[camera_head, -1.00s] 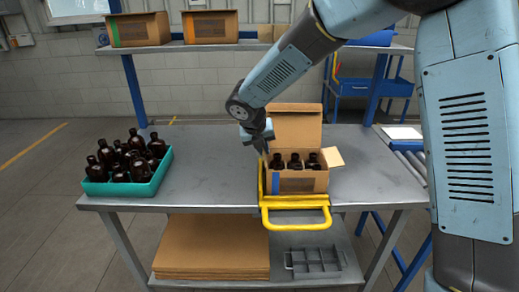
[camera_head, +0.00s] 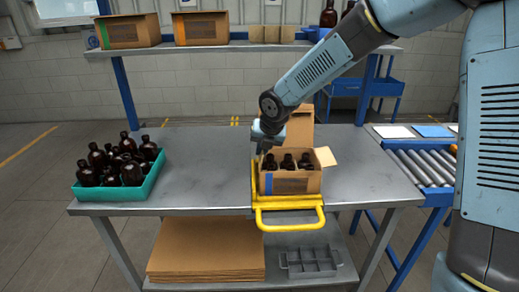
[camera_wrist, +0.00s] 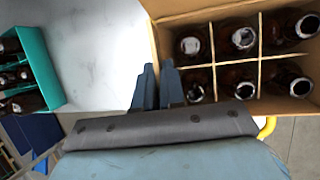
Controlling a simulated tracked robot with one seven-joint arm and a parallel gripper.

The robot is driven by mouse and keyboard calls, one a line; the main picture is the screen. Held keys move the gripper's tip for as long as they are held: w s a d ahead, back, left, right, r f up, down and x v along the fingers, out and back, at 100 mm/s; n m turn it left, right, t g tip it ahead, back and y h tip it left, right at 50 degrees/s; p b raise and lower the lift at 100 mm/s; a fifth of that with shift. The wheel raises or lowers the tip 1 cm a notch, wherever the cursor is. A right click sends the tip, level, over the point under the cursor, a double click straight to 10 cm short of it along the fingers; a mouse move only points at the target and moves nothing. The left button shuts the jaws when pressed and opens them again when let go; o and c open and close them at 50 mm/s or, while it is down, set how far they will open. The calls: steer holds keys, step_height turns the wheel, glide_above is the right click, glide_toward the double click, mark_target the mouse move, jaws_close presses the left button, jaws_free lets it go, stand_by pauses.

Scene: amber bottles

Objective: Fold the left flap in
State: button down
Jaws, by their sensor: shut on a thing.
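An open cardboard box (camera_head: 291,183) stands upright in a yellow holder (camera_head: 289,204) on the grey table. Several dark amber bottles (camera_head: 287,162) stand inside it; the wrist view shows them between dividers (camera_wrist: 214,63). The back flap (camera_head: 301,131) stands up and the right flap (camera_head: 325,157) sticks outward. My gripper (camera_head: 260,152) is at the box's upper left edge. In the wrist view, its two fingers (camera_wrist: 158,72) are close together beside the left wall (camera_wrist: 156,45). They are shut on the left flap, which is mostly hidden between and behind them.
A teal crate (camera_head: 120,191) of amber bottles stands at the table's left. The table (camera_head: 205,165) between crate and box is clear. A roller conveyor (camera_head: 420,165) is at the right. Flat cardboard (camera_head: 207,248) and a grey divider tray (camera_head: 309,262) lie on the lower shelf.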

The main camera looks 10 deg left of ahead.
steer(key=shift+w+d+f+m+g+y, duration=0.15)
steer(key=shift+d+f+m+y, duration=0.25)
steer(key=shift+y, duration=0.95)
steer(key=shift+w+d+f+m+g+y, duration=0.1)
steer(key=shift+d+f+m+g+y, duration=0.3)
steer(key=shift+y, duration=1)
steer(key=shift+w+d+f+m+t+y, duration=0.15)
steer(key=shift+d+y, duration=0.45)
steer(key=shift+y, duration=0.75)
steer(key=shift+s+f, duration=0.1)
steer(key=c, duration=1.3)
jaws_free()
steer(key=shift+s+d, duration=0.1)
